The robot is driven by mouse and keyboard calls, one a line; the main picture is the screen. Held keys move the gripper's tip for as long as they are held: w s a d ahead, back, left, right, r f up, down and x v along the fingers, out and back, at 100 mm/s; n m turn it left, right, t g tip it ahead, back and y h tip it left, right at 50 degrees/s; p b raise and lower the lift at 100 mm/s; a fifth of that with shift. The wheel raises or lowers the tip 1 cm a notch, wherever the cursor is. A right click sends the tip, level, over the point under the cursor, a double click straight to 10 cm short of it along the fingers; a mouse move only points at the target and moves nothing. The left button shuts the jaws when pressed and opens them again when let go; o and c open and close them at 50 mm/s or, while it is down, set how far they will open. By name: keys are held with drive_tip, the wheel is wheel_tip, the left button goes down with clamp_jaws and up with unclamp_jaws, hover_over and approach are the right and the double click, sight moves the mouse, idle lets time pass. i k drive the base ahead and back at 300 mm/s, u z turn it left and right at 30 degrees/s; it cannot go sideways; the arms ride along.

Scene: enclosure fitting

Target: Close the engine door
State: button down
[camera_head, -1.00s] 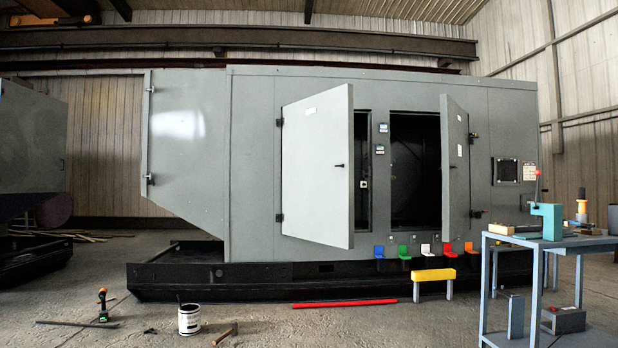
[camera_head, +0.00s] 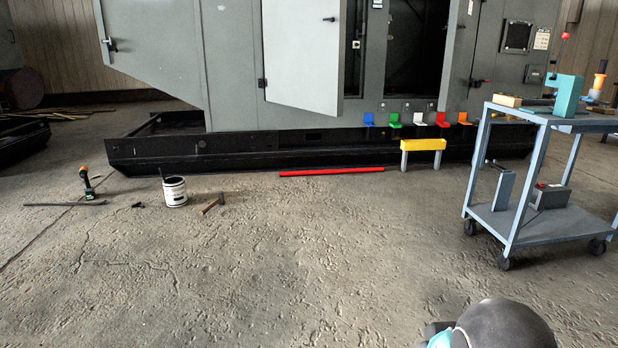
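A large grey enclosure (camera_head: 232,60) stands on a black base frame (camera_head: 240,148) across the back. Its left door (camera_head: 300,50) is swung open toward me, hinged on its left side, with a small dark handle near its right edge. Its right door (camera_head: 459,50) is also open, hinged on its right and seen nearly edge-on. A dark opening (camera_head: 412,50) shows between them. The tops of both doors are cut off by the frame. Which one is the engine door, I cannot tell. My gripper is not in view; only a rounded dark part of my own body shows at the bottom right.
A blue-grey cart (camera_head: 540,230) with tools stands at the right. A yellow step (camera_head: 423,144), a red bar (camera_head: 331,171), a white bucket (camera_head: 175,191), a hammer (camera_head: 214,203) and a drill (camera_head: 88,182) are on the floor before the enclosure. The near concrete floor is clear.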

sight(304, 53)
drive_tip(key=u, duration=0.35)
drive_tip(key=i, duration=3.7)
drive_tip(key=z, duration=0.25)
